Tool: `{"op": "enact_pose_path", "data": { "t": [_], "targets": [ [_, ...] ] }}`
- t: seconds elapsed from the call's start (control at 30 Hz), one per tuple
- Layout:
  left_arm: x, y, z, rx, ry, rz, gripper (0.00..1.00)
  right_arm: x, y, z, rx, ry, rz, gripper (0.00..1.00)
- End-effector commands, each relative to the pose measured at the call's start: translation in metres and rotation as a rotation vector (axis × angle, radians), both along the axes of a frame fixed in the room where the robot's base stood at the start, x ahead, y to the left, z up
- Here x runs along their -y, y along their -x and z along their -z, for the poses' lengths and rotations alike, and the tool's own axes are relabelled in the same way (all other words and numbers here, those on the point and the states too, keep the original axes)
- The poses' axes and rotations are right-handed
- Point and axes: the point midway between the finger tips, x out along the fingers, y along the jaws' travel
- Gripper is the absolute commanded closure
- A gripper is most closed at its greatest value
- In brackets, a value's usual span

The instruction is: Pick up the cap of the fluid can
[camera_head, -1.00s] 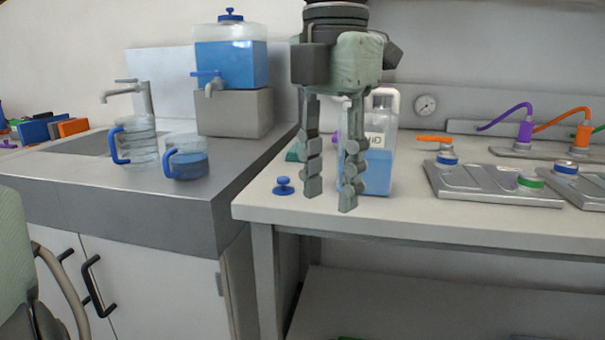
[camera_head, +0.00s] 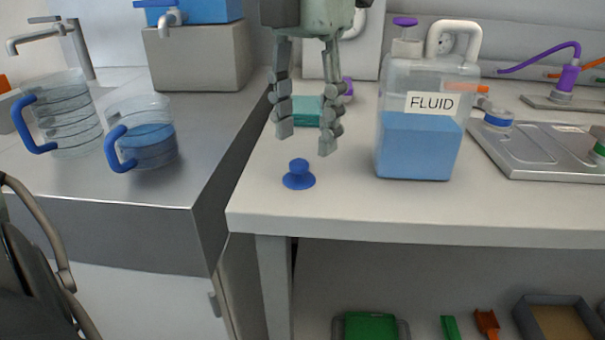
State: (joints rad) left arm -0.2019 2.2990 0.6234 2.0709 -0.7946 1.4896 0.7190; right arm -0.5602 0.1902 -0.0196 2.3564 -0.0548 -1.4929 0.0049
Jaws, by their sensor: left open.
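The fluid can (camera_head: 418,147) is a clear jug labelled FLUID with blue liquid, standing upright on the white table. A separate blue knob-shaped cap (camera_head: 299,175) lies on the table near the front left corner. My left gripper (camera_head: 305,138) points down, open and empty, left of the can. In the picture its fingertips are just above and behind the blue cap, not touching it. My right gripper is not in view.
A steel counter (camera_head: 187,140) at left holds two clear pitchers with blue handles (camera_head: 65,115) (camera_head: 150,140) and a grey block (camera_head: 195,55) under a blue tank. A teal item (camera_head: 305,110) lies behind my gripper. Metal trays (camera_head: 545,150) stand right of the can.

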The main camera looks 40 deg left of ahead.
Motion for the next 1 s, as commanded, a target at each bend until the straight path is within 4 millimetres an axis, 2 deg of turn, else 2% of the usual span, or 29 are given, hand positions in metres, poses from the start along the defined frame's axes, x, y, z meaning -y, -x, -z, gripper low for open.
{"op": "enact_pose_path", "data": {
  "t": [0.3,0.6,0.9,1.0],
  "targets": [
    [0.000,0.002,0.044,-0.002,0.002,0.000,0.54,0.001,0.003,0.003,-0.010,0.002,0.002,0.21],
    [0.000,0.001,0.049,0.001,0.001,-0.002,0.54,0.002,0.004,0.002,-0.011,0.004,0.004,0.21],
    [0.000,0.001,0.049,0.001,0.001,-0.002,0.92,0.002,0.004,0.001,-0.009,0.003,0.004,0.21],
    [0.000,0.001,0.049,0.001,0.001,-0.002,0.98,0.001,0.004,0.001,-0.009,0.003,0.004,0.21]
  ]
}}
